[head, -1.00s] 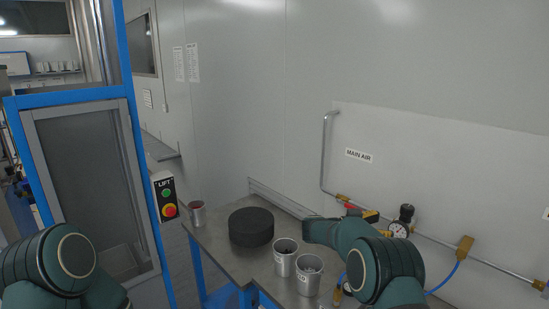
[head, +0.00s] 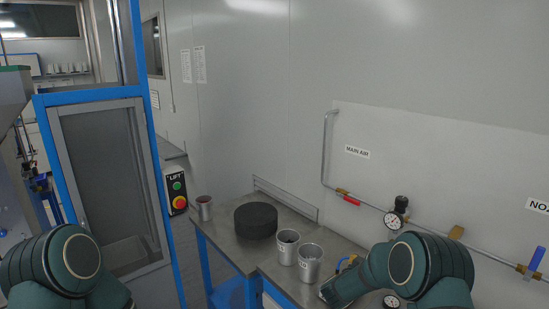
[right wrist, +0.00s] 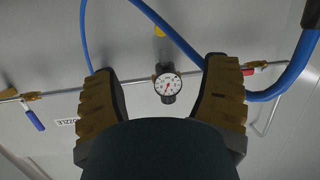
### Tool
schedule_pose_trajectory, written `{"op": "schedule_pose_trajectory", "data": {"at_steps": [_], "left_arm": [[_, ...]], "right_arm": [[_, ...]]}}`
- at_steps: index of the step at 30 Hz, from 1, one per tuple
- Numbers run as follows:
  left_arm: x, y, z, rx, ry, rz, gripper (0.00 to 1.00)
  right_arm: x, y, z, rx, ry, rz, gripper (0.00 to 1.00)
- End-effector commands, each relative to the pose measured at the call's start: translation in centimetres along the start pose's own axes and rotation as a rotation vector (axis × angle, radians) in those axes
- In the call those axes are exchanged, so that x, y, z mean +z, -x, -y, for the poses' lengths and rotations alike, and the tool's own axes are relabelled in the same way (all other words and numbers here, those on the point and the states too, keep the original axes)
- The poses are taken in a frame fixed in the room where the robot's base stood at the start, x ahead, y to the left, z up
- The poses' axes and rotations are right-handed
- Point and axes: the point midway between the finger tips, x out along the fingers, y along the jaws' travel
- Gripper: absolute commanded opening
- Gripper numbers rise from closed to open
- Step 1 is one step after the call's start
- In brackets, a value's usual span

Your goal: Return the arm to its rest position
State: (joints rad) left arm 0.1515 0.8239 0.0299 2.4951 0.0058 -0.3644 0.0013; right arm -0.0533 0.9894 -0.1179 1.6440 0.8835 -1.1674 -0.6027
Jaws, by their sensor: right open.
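My right arm (head: 415,268) is at the lower right of the head view, in front of the wall piping and beside the table's right end. Its gripper cannot be made out there. In the right wrist view the right gripper (right wrist: 160,78) has its two brown-padded fingers wide apart with nothing held between them. A pressure gauge (right wrist: 167,84) shows in the gap, behind the fingers. My left arm (head: 65,265) shows at the lower left of the head view, and its gripper is out of frame.
A metal table (head: 228,235) bears a black round block (head: 256,221), a cup (head: 204,209) at its far left, and two metal cups (head: 309,264) near the right arm. The wall has an air pipe with a red valve handle (head: 352,200). A blue-framed door (head: 110,185) stands left.

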Motion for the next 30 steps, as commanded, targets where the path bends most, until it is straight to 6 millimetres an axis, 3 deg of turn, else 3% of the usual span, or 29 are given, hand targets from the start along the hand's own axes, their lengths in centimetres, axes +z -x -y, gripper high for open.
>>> {"op": "schedule_pose_trajectory", "data": {"at_steps": [1, 6, 12, 18, 22, 24, 30], "left_arm": [[0.0, 0.0, 0.0, 0.000, 0.000, 0.000, 0.47], [0.0, 0.0, 0.0, 0.000, 0.000, 0.000, 0.47], [0.0, 0.0, 0.0, 0.000, 0.000, 0.000, 0.47], [0.0, 0.0, 0.0, 0.000, 0.000, 0.000, 0.47], [0.0, 0.0, 0.0, 0.000, 0.000, 0.000, 0.47], [0.4, -2.3, 0.8, -0.001, -0.002, 0.002, 0.47], [1.2, -6.1, 2.2, -0.007, -0.003, 0.012, 0.47]], "right_arm": [[2.9, 1.2, -0.1, -0.089, 0.018, 0.083, 0.75], [11.8, 8.0, -0.4, -0.370, 0.054, 0.398, 0.75], [19.4, 18.7, -3.5, -0.590, 0.105, 0.782, 0.75], [23.0, 28.4, -7.9, -0.708, 0.168, 1.094, 0.75], [24.0, 34.0, -11.1, -0.757, 0.215, 1.267, 0.75], [26.4, 33.0, -10.6, -0.754, 0.215, 1.254, 0.75], [30.4, 32.3, -10.4, -0.750, 0.223, 1.257, 0.75]]}}
